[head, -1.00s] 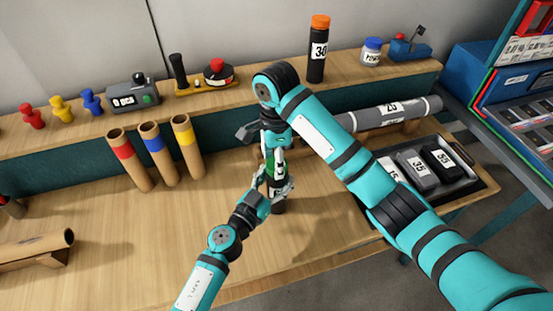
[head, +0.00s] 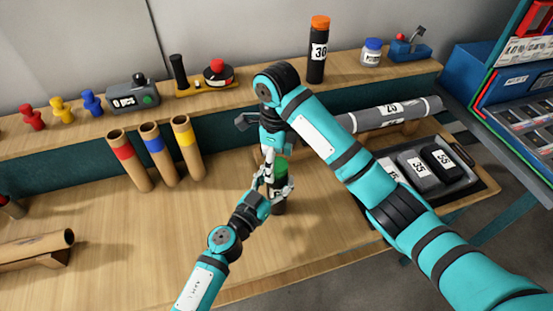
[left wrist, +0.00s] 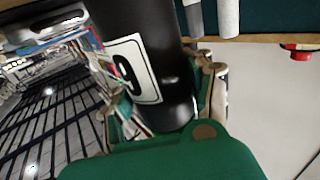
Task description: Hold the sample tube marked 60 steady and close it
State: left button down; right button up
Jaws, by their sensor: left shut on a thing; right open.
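The dark sample tube (head: 279,206) stands upright on the bench, with a green cap (head: 281,167) at its top. My left gripper (head: 274,190) is shut around the tube's body. In the left wrist view the black tube (left wrist: 150,45) sits between the fingers of my left gripper (left wrist: 160,105). My right gripper (head: 269,154) is open, just above and beside the green cap, pointing down. Whether the cap is fully seated is too small to tell.
Three cardboard tubes with red, blue and yellow bands (head: 158,155) stand left. A tray (head: 484,183) with dark labelled blocks and a grey roll (head: 390,115) lie right. A tube marked 30 (head: 318,55) stands on the back shelf.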

jog(key=shift+r, duration=2.2)
jog(key=shift+c, duration=0.3)
